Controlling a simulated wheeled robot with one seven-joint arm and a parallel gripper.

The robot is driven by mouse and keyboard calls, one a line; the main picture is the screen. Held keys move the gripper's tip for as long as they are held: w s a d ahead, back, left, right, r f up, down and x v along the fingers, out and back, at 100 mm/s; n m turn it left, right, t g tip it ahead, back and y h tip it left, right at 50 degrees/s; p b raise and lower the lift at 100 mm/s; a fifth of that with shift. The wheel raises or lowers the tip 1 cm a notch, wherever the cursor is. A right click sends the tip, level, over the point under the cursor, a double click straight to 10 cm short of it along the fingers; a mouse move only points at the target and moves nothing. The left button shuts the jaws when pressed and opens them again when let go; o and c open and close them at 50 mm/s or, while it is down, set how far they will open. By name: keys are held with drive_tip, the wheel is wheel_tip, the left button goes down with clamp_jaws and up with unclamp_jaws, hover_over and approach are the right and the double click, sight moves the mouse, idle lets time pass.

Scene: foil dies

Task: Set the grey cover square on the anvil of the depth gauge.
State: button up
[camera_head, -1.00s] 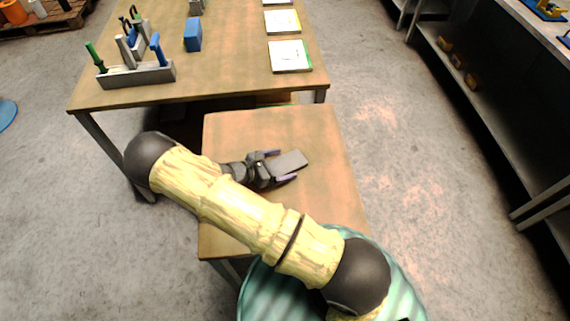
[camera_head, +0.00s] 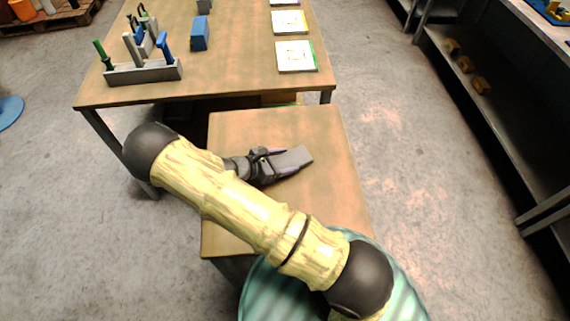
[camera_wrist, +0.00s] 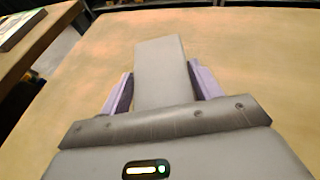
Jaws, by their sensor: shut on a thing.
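A flat grey oblong piece, which I take as the grey cover (camera_head: 297,157), lies at the fingertips of my gripper (camera_head: 285,163) above or on the small wooden table. In the wrist view the cover (camera_wrist: 163,70) points away from me between the two purple-grey fingers (camera_wrist: 163,88). My gripper is shut on it. I cannot tell whether the cover touches the tabletop. No depth gauge or anvil can be made out in either view.
The small table (camera_head: 310,205) is otherwise bare. Behind it, a larger table (camera_head: 235,75) carries a grey rack (camera_head: 143,72) of handled tools, a blue block (camera_head: 200,33) and several white cards (camera_head: 296,57). Dark shelving (camera_head: 490,110) stands to the right across open floor.

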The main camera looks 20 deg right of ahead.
sight(285, 161)
wheel_tip(285, 161, up, 8)
drive_tip(key=shift+f+b, duration=0.1)
drive_tip(key=shift+b, duration=0.25)
drive_tip(key=shift+f, duration=0.1)
idle(0.7)
drive_tip(key=shift+w+d+f+n+t, duration=0.1)
drive_tip(key=shift+d+f+n+t, duration=0.1)
drive_tip(key=shift+f+n+t, duration=0.35)
drive_tip(key=shift+f+n+t+y, duration=0.4)
drive_tip(key=shift+f+n+t, duration=0.15)
drive_tip(key=shift+n+t, duration=0.3)
drive_tip(key=f+n+t, duration=0.1)
drive_tip(key=f+t+y, duration=0.1)
drive_tip(key=f, duration=0.1)
drive_tip(key=a+f+n+t, duration=0.1)
drive_tip(key=shift+s+a+f+n+y, duration=0.1)
drive_tip(key=shift+s+f+n+y, duration=0.2)
drive_tip(key=shift+s+f, duration=0.05)
drive_tip(key=shift+a+f, duration=0.1)
drive_tip(key=shift+f, duration=0.05)
